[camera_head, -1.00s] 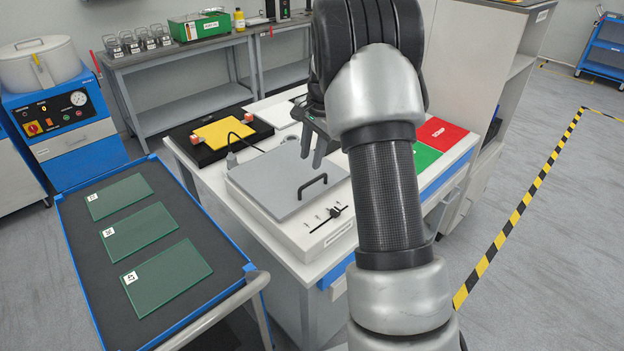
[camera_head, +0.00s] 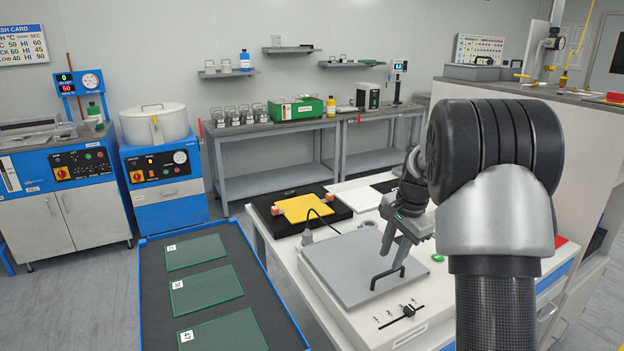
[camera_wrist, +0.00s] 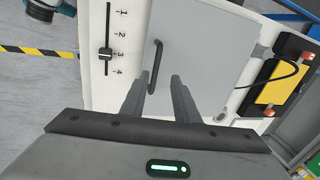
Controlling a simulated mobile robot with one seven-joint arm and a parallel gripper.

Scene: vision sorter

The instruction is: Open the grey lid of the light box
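The light box (camera_head: 400,325) is a white unit on the white bench, with a slider and marks on its front. Its grey lid (camera_head: 345,262) lies flat and closed on top. A black bar handle (camera_head: 388,276) stands near the lid's front right; it also shows in the wrist view (camera_wrist: 155,68). My gripper (camera_head: 393,252) hangs above the lid, close behind the handle. Contact cannot be told.
A blue-edged cart (camera_head: 145,265) with several green glass plates stands at left. A black tray (camera_head: 285,222) with a yellow plate sits behind the lid. A black cable (camera_head: 322,217) runs beside the lid.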

